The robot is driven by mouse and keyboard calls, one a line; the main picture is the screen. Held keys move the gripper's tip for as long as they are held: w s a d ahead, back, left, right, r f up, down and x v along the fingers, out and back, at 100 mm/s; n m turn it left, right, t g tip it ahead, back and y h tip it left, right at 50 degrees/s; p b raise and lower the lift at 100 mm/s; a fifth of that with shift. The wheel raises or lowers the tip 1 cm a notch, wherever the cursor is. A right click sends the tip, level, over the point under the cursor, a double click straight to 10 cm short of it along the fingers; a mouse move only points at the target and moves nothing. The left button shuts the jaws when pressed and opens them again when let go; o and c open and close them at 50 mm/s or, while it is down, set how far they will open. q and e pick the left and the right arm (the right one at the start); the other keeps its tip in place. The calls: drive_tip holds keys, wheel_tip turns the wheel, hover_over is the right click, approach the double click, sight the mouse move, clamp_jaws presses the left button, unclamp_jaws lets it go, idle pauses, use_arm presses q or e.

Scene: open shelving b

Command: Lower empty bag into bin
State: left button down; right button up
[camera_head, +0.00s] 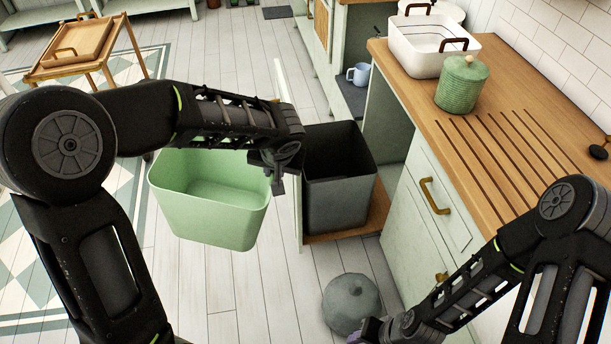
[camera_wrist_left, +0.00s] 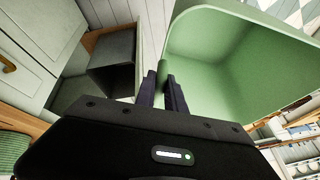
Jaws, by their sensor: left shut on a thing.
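My left gripper (camera_head: 277,172) is shut on the rim of an open light green bin (camera_head: 208,215). The green bin hangs above the floor, left of the cabinet, and looks empty inside. In the left wrist view the fingers (camera_wrist_left: 163,92) pinch the green bin's edge (camera_wrist_left: 163,74). A dark grey bin (camera_head: 340,200) stands on the wooden base of the open lower cabinet, and its inside is dark. No separate empty bag can be made out. My right gripper (camera_head: 372,330) is low at the bottom edge, beside a rounded grey-green bundle (camera_head: 351,300); its jaws are unclear.
The open cabinet door (camera_head: 289,150) stands between the two bins. The wooden counter (camera_head: 500,130) holds a white basin (camera_head: 425,45) and a green lidded jar (camera_head: 463,85). A wooden trolley (camera_head: 75,60) stands at the back left.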

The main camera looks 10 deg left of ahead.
use_arm(q)
drive_tip(key=s+f, duration=0.3)
drive_tip(key=f, duration=1)
drive_tip(key=shift+s, duration=0.3)
drive_tip(key=shift+f, duration=0.1)
